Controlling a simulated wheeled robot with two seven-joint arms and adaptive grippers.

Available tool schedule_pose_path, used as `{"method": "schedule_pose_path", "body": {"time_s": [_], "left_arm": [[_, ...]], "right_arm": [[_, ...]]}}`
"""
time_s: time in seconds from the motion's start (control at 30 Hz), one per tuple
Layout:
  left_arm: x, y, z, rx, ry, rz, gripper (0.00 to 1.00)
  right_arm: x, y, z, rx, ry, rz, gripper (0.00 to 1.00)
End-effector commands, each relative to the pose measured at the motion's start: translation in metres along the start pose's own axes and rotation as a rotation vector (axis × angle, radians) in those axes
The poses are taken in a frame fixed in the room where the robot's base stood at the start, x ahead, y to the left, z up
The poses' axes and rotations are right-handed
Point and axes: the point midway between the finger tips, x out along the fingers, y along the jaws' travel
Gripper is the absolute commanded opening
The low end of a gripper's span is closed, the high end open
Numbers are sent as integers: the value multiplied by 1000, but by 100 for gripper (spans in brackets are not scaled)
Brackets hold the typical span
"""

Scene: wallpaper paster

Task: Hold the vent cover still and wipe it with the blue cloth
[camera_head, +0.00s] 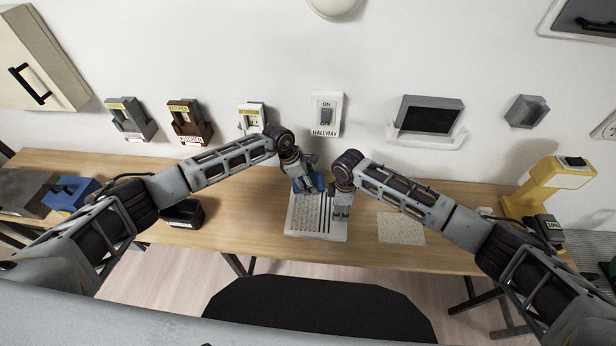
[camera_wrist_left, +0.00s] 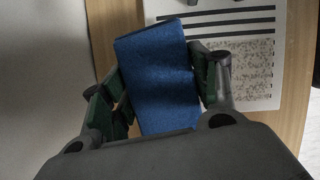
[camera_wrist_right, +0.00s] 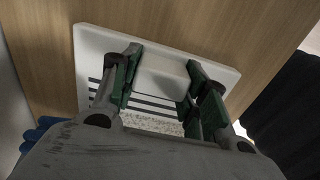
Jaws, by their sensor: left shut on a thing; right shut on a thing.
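The white vent cover (camera_head: 303,222) lies flat on the wooden table, with dark slots and a grey speckled patch on it. My left gripper (camera_head: 307,187) is shut on the blue cloth (camera_wrist_left: 158,75), a folded pad, over the cover's far left part. Whether the cloth touches the cover is unclear. My right gripper (camera_head: 341,212) points down at the cover's right side. In the right wrist view its fingers are shut on a raised white block (camera_wrist_right: 163,78) on the vent cover (camera_wrist_right: 88,42). The speckles also show in the left wrist view (camera_wrist_left: 240,60).
A speckled sheet (camera_head: 400,228) lies right of the cover. A black tray (camera_head: 183,214) and a blue box (camera_head: 68,194) stand to the left. A yellow stand (camera_head: 540,190) is at the right. Switches, including the hallway switch (camera_head: 326,113), are on the wall behind.

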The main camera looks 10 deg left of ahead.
Motion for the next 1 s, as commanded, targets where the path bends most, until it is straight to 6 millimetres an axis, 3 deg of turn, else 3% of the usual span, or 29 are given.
{"method": "schedule_pose_path", "body": {"time_s": [0.23, 0.67, 0.87, 1.0], "left_arm": [[11, 0, -4, 1, 0, 0, 35], [12, 0, -5, 1, 0, 0, 35], [6, 6, 0, 2, 0, 2, 35], [-4, 13, 13, 9, -2, 0, 35]], "right_arm": [[4, -3, 1, 0, -4, -7, 6], [4, -3, 1, 0, -4, -6, 6], [4, -3, 1, 0, -4, -6, 6], [4, -3, 1, 0, -4, -6, 6]]}}
